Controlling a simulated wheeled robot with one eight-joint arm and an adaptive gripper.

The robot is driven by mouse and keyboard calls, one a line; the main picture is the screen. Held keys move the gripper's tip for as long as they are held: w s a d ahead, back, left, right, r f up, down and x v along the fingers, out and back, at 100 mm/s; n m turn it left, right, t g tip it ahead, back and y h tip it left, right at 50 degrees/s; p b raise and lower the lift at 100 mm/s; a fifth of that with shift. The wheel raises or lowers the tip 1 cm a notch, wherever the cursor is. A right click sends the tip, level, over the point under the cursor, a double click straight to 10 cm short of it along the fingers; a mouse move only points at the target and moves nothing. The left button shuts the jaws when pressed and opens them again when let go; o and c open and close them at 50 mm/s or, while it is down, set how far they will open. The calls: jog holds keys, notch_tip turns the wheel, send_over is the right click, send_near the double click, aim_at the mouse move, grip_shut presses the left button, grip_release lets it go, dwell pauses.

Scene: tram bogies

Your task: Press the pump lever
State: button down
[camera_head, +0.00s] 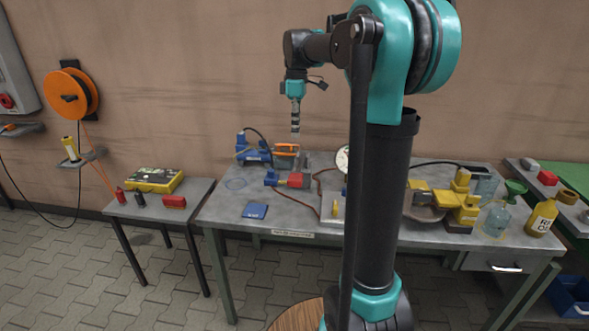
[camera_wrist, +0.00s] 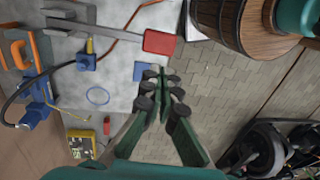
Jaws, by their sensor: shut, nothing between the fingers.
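A lever with a red grip (camera_head: 299,181) is at the bench's middle, by small blue fittings; I take it to be the pump lever. In the wrist view its red grip (camera_wrist: 159,41) ends a grey bar (camera_wrist: 105,28), left of and above my fingertips. My gripper (camera_wrist: 163,82) is shut and empty, apart from the lever. In the head view my gripper (camera_head: 295,128) points down above the back of the bench, beyond the red grip. The lever's pivot is not clear to me.
The metal workbench (camera_head: 225,212) also holds a blue device (camera_head: 252,151), an orange-topped part (camera_head: 287,149), a blue booklet (camera_head: 255,211) and a yellow machine (camera_head: 455,203). A yellow bottle (camera_head: 541,218) stands at right. A side table (camera_head: 145,212) is at left.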

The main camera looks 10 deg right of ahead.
aim_at(295, 177)
jog(key=f, duration=0.4)
jog(key=s+f, duration=0.1)
jog(key=f, duration=0.7)
jog(key=shift+s+a+f, duration=0.25)
jog(key=shift+s+f, duration=0.1)
jog(key=shift+f, duration=0.05)
jog(key=shift+f, duration=0.15)
jog(key=shift+s+f, duration=0.15)
jog(key=shift+f, duration=0.05)
jog(key=shift+s+a+f+t+h, duration=0.2)
jog(key=shift+f+t, duration=0.75)
jog(key=shift+f, duration=0.8)
jog(key=shift+s+d+f+t+h, duration=0.15)
jog(key=shift+f+t+h, duration=0.2)
jog(key=shift+f+t, duration=0.95)
jog(key=shift+s+a+f+t+h, duration=0.2)
jog(key=shift+f+t, duration=0.35)
jog(key=shift+f, duration=1.6)
